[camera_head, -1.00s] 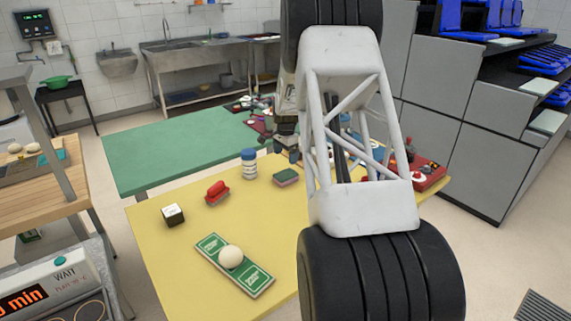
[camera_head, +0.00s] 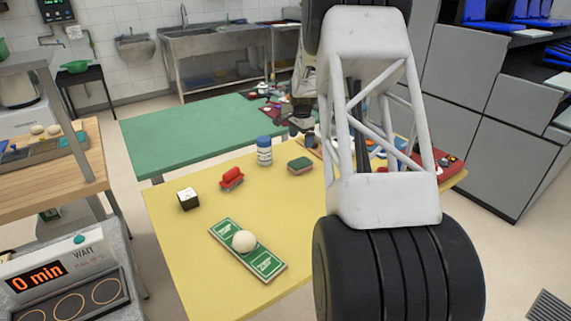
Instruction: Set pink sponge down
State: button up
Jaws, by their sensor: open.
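A small block-shaped sponge (camera_head: 300,166), green on top with a reddish-pink side, lies flat on the yellow table (camera_head: 185,240). It is the only thing I see that looks like the pink sponge. My gripper (camera_head: 300,133) is open, beyond and above the sponge and apart from it in the picture. My own arm link hides part of the gripper and the right side of the table.
A white and blue jar (camera_head: 264,151), a red brush-like item (camera_head: 231,178) and a dark-and-white cube (camera_head: 188,199) stand left of the sponge. A pale ball (camera_head: 244,240) rests on a green board (camera_head: 262,262). A green table (camera_head: 190,133) adjoins behind.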

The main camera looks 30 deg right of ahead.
jog(key=s+a+r+n, duration=0.2)
jog(key=s+a+r, duration=0.1)
jog(key=a+r, duration=0.4)
jog(key=s+a+r+n, duration=0.2)
jog(key=s+a+r, duration=0.15)
jog(key=a, duration=0.45)
jog(key=s+a+r+n+t, duration=0.1)
jog(key=s+a+r+n, duration=0.25)
jog(key=s+a, duration=0.5)
jog(key=s+a+r+n+t, duration=0.1)
jog(key=s+a+r+n, duration=0.3)
jog(key=s+a, duration=0.5)
jog(key=s+a+n, duration=0.2)
jog(key=s+a, duration=0.2)
jog(key=s, duration=0.3)
jog(key=s+a+f+n, duration=0.1)
jog(key=s+a+n, duration=0.1)
jog(key=s+a, duration=0.2)
jog(key=s+a+n, duration=0.2)
jog(key=s+a, duration=0.1)
jog(key=s, duration=0.8)
jog(key=shift+a+f+t, duration=0.25)
jog(key=shift+a+t, duration=0.05)
jog(key=shift+a, duration=0.1)
